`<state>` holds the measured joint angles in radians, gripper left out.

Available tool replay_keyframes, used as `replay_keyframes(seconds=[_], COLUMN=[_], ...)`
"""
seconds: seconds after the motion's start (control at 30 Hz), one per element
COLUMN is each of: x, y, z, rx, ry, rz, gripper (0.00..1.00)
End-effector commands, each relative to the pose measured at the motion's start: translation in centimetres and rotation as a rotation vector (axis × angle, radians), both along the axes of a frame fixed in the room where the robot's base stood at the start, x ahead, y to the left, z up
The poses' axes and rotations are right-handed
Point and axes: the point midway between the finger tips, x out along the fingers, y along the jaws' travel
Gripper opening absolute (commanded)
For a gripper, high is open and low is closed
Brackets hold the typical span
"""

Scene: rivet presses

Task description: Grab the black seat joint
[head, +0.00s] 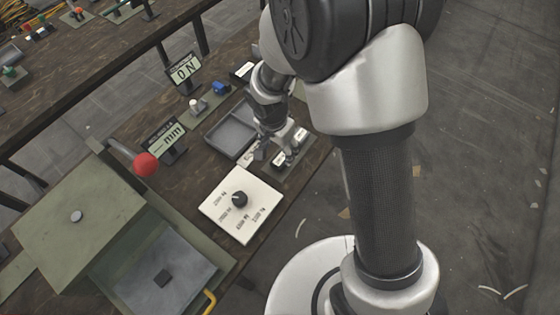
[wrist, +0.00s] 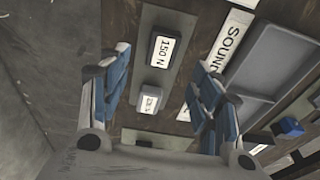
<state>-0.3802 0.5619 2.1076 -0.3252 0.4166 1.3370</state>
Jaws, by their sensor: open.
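No part is marked as the black seat joint, so I cannot tell which it is. In the wrist view, a dark block with a white "150 N" face (wrist: 165,48) lies on a green-grey strip beyond my fingertips. A paler grey labelled block (wrist: 149,98) lies on the same strip, between my fingers. My gripper (wrist: 160,64) is open, with blue-padded fingers apart and nothing seen held. In the head view my gripper (head: 278,146) is over the strip at the bench edge, partly hiding the labelled blocks.
A grey tray (head: 229,132) and a white dial plate (head: 240,206) lie near my gripper. The green press (head: 75,215) has a red-knobbed lever (head: 146,164). Two display stands (head: 183,72) (head: 164,139) and a blue part (head: 221,88) stand on the bench. Open floor lies right.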

Motion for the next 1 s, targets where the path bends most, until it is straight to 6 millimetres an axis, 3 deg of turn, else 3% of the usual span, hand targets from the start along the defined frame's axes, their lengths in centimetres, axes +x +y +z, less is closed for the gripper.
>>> replay_keyframes(seconds=[0.27,0.6,0.83,1.0], x=[0.1,0.3,0.4,0.4], y=[-0.1,0.0,0.0,0.0], z=[-1.8,-6.3,-6.3,-6.3], rx=[0.000,-0.001,0.000,0.001], ry=[0.000,0.001,-0.001,-0.001], rz=[0.000,0.000,0.000,0.000], gripper=[0.58,0.58,0.58,0.47])
